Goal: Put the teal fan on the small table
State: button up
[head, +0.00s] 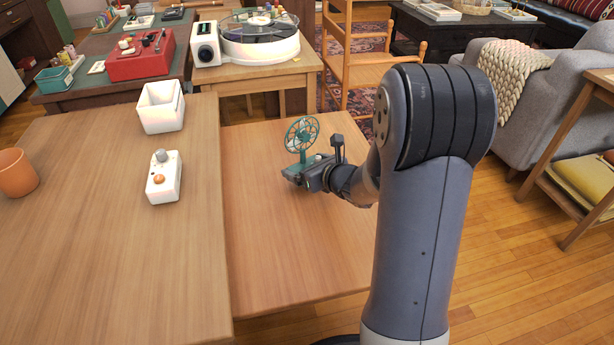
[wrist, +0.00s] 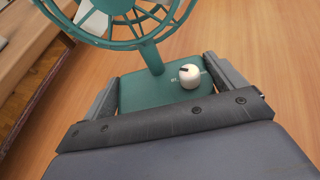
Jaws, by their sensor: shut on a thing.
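The teal fan (head: 301,134) has a round caged head on a thin neck above a flat base. My gripper (head: 304,173) is shut on its base, over the small lower wooden table (head: 270,245) to the right of the larger table. In the wrist view, the two fingers grip the sides of the teal base (wrist: 150,91), which bears a white knob (wrist: 190,76). The fan is upright. I cannot tell whether its base touches the tabletop or is slightly above it.
A wooden chair (head: 365,75) stands behind. The small table's front is clear.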

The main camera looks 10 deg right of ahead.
jog(key=shift+f+b, duration=0.3)
jog(key=shift+f, duration=0.85)
jog(key=shift+f, duration=0.2)
jog(key=o, duration=1)
jog(key=shift+r, duration=0.25)
jog(key=p+v, duration=0.2)
jog(key=v, duration=0.8)
jog(key=shift+s+d+r+p, duration=0.15)
jog(key=shift+s+d+p, duration=0.1)
jog(key=shift+s+p, duration=0.1)
jog(key=shift+s+d+r, duration=0.15)
jog(key=shift+s, duration=0.35)
